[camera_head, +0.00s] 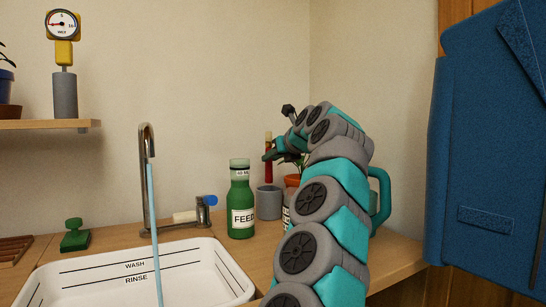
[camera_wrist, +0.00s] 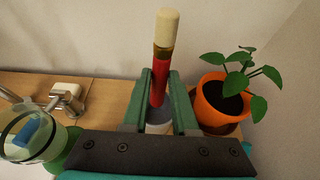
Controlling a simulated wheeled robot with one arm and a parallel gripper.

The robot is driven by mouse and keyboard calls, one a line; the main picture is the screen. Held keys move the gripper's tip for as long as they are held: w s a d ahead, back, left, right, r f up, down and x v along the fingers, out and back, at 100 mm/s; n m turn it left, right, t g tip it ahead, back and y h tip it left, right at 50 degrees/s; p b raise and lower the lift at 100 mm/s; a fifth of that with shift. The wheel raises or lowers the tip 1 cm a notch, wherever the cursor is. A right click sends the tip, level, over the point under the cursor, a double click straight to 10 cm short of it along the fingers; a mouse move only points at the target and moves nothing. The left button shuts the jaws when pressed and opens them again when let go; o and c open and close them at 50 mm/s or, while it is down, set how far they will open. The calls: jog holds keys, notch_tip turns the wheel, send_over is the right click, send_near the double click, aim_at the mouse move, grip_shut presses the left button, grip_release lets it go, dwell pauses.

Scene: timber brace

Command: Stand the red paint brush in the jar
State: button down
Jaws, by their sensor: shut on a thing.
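The red paint brush (camera_head: 268,171) stands about upright, pale bristles up, above the grey jar (camera_head: 268,204). My gripper (camera_head: 271,155) is shut on its red handle. In the wrist view the brush (camera_wrist: 160,80) is between the two green fingers of my gripper (camera_wrist: 160,84), with its cream bristles at the top. Part of the jar (camera_wrist: 158,122) shows below it there. The lower end of the handle is at or just above the jar's mouth; I cannot tell whether it is inside.
A green feed bottle (camera_head: 241,205) stands close left of the jar. An orange potted plant (camera_wrist: 222,100) is close right of the brush. A teal handled vessel (camera_head: 380,195) is partly behind my arm. Left are a running tap (camera_head: 147,180) and a white sink (camera_head: 235,272).

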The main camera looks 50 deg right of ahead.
aim_at(271, 180)
jog(key=shift+f+b, duration=3.15)
jog(key=shift+f, duration=0.15)
jog(key=c, duration=0.6)
grip_release()
jog(key=shift+b+v, duration=0.9)
jog(key=shift+v, duration=3)
